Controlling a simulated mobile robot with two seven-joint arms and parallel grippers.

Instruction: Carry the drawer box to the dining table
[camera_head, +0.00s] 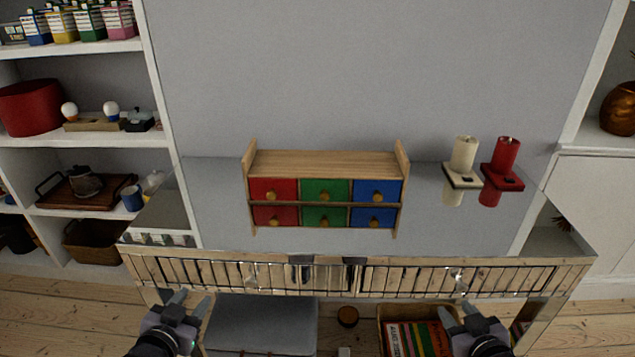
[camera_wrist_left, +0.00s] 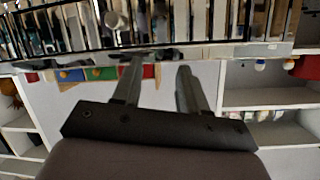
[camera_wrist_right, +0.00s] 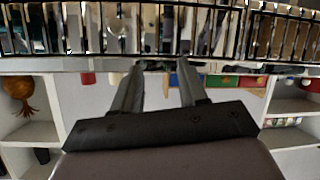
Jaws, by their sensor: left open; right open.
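My left gripper (camera_head: 192,303) is open and empty, low at the left in front of the cabinet. My right gripper (camera_head: 457,314) is open and empty, low at the right. Both are well apart from the box. The box also shows upside down in the left wrist view (camera_wrist_left: 100,73) and in the right wrist view (camera_wrist_right: 222,80). No dining table shows.
A cream candle (camera_head: 464,153) and a red candle (camera_head: 507,153) on holders stand right of the box. Shelves (camera_head: 90,143) with several items stand at the left. A lower shelf holds a book basket (camera_head: 410,338).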

